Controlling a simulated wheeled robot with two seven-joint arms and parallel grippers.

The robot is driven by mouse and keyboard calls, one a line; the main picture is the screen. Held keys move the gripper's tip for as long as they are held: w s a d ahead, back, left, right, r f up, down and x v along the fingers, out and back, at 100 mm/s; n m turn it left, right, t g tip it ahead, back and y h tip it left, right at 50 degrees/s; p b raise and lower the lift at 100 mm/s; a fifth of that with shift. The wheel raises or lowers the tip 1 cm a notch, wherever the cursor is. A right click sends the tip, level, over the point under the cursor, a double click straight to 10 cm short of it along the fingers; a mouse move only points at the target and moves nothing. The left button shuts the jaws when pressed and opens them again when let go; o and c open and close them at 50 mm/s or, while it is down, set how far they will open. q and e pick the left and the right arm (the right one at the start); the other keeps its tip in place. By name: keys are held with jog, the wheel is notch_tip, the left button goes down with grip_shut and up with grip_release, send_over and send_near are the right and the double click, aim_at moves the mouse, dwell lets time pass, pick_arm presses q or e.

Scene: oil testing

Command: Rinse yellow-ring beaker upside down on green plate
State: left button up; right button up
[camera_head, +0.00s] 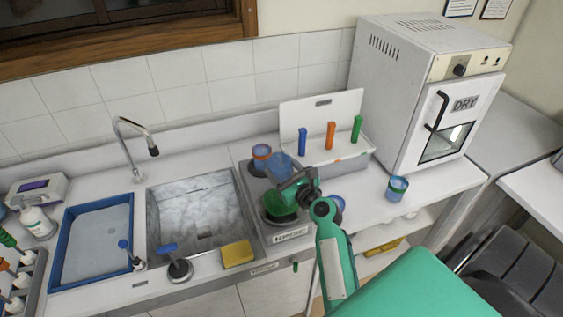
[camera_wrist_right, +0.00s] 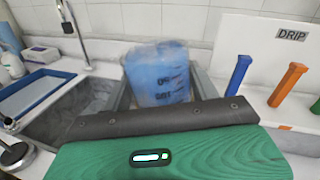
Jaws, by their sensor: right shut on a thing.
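My right gripper (camera_head: 297,187) is shut on a blue translucent beaker (camera_head: 279,166), which also shows in the right wrist view (camera_wrist_right: 158,76) just beyond the gripper's edge. No yellow ring can be made out on this beaker. Its printed markings are blurred, so I cannot tell for sure which way up it is. The green plate (camera_head: 278,206) lies on the metal unit right of the sink, just below and left of the gripper, partly hidden by it. I cannot tell whether the beaker touches anything. My left gripper is not in view.
A beaker with an orange-red band (camera_head: 262,153) stands behind the held one. A green-banded beaker (camera_head: 398,188) stands before the dryer (camera_head: 430,95). The white drip rack (camera_head: 345,147) with coloured pegs is behind. The sink (camera_head: 195,215) and yellow sponge (camera_head: 238,253) are left.

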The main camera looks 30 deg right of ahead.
aim_at(283, 181)
jog(key=shift+r+m+p, duration=0.25)
jog(key=shift+m+p, duration=0.65)
jog(key=shift+m, duration=0.1)
notch_tip(283, 181, down, 6)
jog(key=b, duration=0.4)
jog(key=shift+d+r, duration=0.1)
jog(key=shift+r, duration=0.1)
jog(key=shift+f+b, duration=0.5)
jog(key=shift+f, duration=0.1)
jog(key=shift+o, duration=1.3)
jog(key=shift+c, duration=1.1)
